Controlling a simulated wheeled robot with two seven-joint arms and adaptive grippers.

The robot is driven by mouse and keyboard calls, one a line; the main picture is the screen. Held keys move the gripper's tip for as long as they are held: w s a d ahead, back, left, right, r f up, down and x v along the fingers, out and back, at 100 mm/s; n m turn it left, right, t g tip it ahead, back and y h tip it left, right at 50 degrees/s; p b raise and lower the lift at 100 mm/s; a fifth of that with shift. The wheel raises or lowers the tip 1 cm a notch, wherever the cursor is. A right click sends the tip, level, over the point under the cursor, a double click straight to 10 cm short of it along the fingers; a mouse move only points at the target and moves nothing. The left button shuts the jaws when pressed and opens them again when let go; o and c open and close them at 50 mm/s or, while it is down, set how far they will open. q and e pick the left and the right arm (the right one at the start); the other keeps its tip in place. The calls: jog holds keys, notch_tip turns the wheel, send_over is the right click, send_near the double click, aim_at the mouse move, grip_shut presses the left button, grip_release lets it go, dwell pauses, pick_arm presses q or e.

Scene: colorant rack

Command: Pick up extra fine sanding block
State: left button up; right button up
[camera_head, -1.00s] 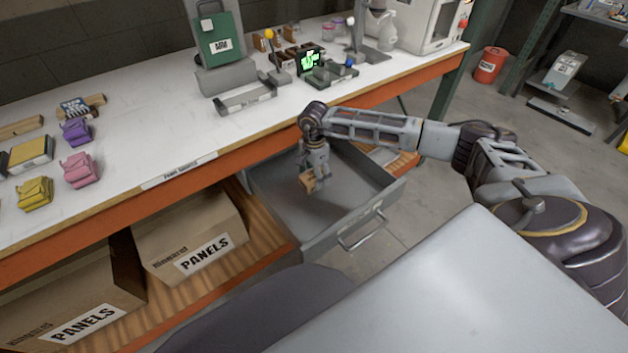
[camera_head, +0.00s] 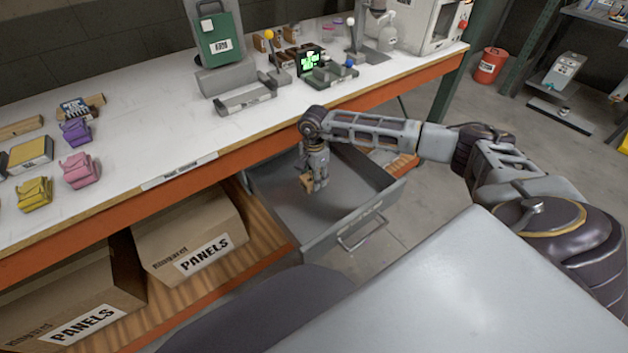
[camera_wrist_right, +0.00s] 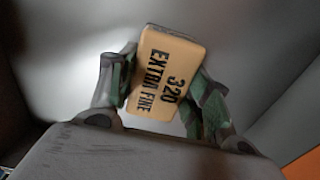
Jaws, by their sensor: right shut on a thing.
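The extra fine sanding block (camera_wrist_right: 160,80) is tan with a dark edge and reads "320 EXTRA FINE" in the right wrist view. My right gripper (camera_wrist_right: 165,90) is shut on it, with a green-padded finger against each side. In the head view the right gripper (camera_head: 315,184) points down inside the open grey drawer (camera_head: 345,228), with the tan block (camera_head: 306,182) at its fingertips. I cannot tell whether the block touches the drawer floor. My left gripper does not show.
The drawer is pulled out under the white workbench (camera_head: 130,115); no other thing shows in it. Cardboard boxes marked PANELS (camera_head: 185,238) stand on the lower shelf to the left. Small coloured bags (camera_head: 80,170) and a green case (camera_head: 218,40) are on the bench.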

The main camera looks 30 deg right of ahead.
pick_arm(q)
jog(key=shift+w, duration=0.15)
pick_arm(e)
jog(key=shift+r, duration=0.15)
